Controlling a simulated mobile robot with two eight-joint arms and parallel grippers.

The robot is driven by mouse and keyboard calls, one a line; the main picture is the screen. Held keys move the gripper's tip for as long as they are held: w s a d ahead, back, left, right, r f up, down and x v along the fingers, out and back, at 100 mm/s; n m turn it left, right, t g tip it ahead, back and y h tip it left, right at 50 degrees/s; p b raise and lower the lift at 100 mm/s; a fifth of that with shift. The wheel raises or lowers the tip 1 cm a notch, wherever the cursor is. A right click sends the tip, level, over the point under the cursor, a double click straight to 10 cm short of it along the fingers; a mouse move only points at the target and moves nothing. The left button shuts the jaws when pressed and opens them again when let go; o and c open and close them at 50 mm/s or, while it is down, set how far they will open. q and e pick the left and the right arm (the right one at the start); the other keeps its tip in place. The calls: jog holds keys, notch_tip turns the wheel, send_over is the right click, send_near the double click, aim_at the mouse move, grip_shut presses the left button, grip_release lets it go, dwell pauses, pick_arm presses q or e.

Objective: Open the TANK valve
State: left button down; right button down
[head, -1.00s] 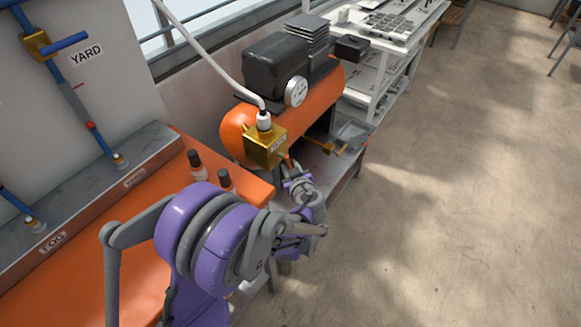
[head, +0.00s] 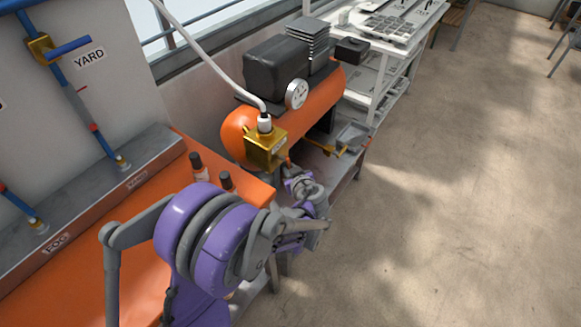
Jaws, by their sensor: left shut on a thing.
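A brass valve block (head: 265,147) sits at the near end of the orange compressor tank (head: 236,128), with a white hose plugged into its top. The small label on its face is too small to read surely; I take it as the TANK valve. A small red-orange handle tip (head: 288,161) shows at its lower right. My left gripper (head: 290,171) is at that handle, just right of and below the block, and is shut on it. The wrist hides most of the fingers and the handle. My right gripper is not in view.
A round gauge (head: 297,93) and black motor (head: 276,66) sit on the tank. Two small dark-capped bottles (head: 198,165) stand on the orange bench (head: 90,262) left of the valve. The YARD valve (head: 42,47) is on the left wall. Open floor lies right.

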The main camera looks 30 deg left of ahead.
pick_arm(q)
jog(key=shift+s+m+g, duration=0.25)
jog(key=shift+m+g, duration=0.25)
jog(key=shift+g, duration=0.1)
jog(key=c, duration=1.1)
grip_release()
jog(key=shift+r, duration=0.1)
jog(key=p+v, duration=0.2)
jog(key=v, duration=0.8)
jog(key=shift+s+d+r, duration=0.2)
jog(key=shift+s+r, duration=0.05)
jog(key=shift+r, duration=0.05)
